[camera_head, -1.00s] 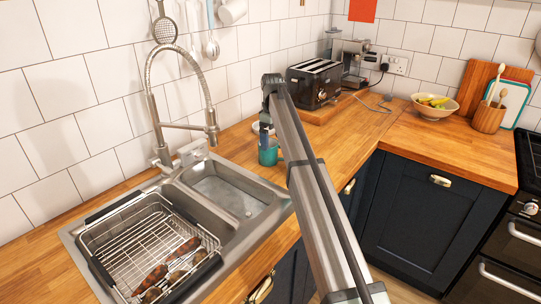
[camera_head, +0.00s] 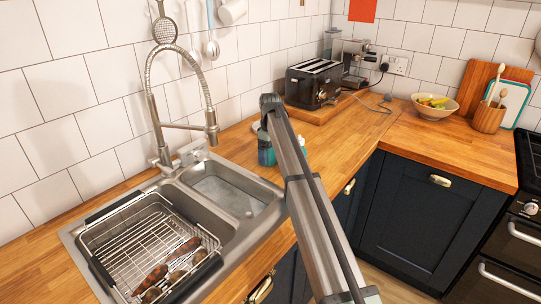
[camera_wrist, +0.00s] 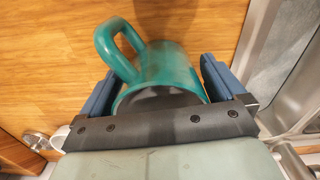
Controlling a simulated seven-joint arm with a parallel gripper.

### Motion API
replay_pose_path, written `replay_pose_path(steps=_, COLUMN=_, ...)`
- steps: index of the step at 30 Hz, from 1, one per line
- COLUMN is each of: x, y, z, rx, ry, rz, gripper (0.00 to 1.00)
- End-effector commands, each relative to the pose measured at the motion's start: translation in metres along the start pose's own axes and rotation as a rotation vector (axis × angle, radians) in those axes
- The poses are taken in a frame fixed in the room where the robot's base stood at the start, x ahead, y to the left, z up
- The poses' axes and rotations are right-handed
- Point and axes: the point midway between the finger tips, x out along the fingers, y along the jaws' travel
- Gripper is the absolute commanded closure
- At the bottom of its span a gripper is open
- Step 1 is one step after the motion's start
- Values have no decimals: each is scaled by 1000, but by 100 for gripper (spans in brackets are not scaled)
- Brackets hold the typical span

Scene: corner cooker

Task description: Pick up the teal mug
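The teal mug (camera_wrist: 172,68) stands on the wooden counter between the two blue fingers of my gripper (camera_wrist: 160,85) in the wrist view. Its handle (camera_wrist: 118,48) points to the upper left there. The fingers are spread, one on each side of the mug; a small gap shows by the right finger, and contact on the left is unclear. In the head view the mug (camera_head: 266,150) shows as a teal patch beside the sink, mostly hidden by my arm and gripper.
The sink (camera_head: 275,190) and its tall tap (camera_head: 211,118) are left of my arm. A black toaster (camera_head: 313,82) stands behind on a wooden board. A fruit bowl (camera_head: 434,111) is farther right. The counter (camera_head: 360,130) right of my arm is mostly clear.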

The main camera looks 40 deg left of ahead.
Motion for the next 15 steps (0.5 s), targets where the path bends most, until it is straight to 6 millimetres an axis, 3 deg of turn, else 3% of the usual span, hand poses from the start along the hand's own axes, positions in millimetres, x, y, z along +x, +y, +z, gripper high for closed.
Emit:
replay_pose_path(steps=2, x=0, y=0, z=0, rx=0, ry=0, rz=0, gripper=12)
replay_pose_path(steps=15, x=0, y=0, z=0, rx=0, ry=0, rz=-1, gripper=54)
